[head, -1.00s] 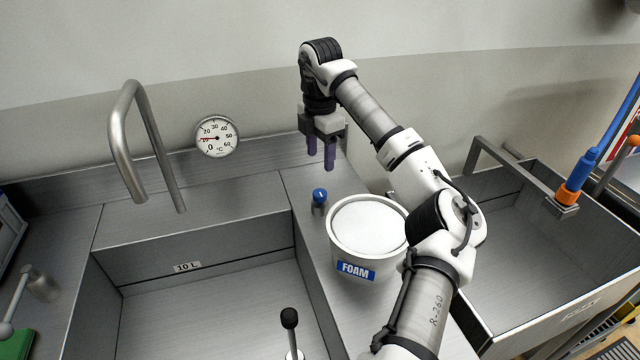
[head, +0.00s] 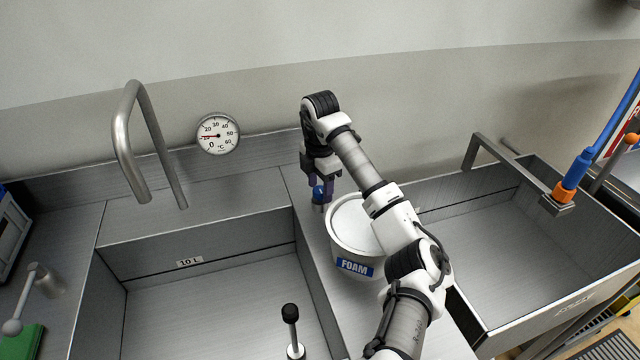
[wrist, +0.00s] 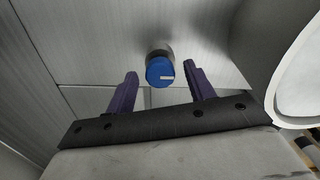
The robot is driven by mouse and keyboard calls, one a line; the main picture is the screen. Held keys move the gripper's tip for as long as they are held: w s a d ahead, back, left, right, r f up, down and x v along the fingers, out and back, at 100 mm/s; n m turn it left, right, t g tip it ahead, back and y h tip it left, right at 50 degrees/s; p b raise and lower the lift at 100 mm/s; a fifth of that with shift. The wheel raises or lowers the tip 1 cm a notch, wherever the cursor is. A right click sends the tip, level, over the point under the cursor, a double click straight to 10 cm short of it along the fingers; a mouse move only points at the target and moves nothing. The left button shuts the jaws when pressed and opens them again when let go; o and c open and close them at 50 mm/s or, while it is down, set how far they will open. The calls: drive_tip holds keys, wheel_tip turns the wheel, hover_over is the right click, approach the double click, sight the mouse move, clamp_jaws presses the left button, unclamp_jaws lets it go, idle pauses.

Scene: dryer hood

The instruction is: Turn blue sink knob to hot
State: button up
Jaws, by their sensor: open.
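The blue sink knob (head: 319,194) stands on the counter strip to the right of the left basin, partly hidden by my gripper in the head view. In the wrist view the blue knob (wrist: 160,71) has a white mark pointing to the right on its face. My gripper (head: 321,188) points down at the knob. In the wrist view its two purple fingers (wrist: 160,75) are open, one on each side of the knob, with visible gaps.
A white FOAM bucket (head: 350,235) stands close to the right of the knob; its rim also shows in the wrist view (wrist: 283,90). A bent metal faucet (head: 128,150) rises behind the left basin. A black-topped lever (head: 291,325) stands at the front.

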drive_tip(key=c, duration=1)
drive_tip(key=shift+o, duration=0.2)
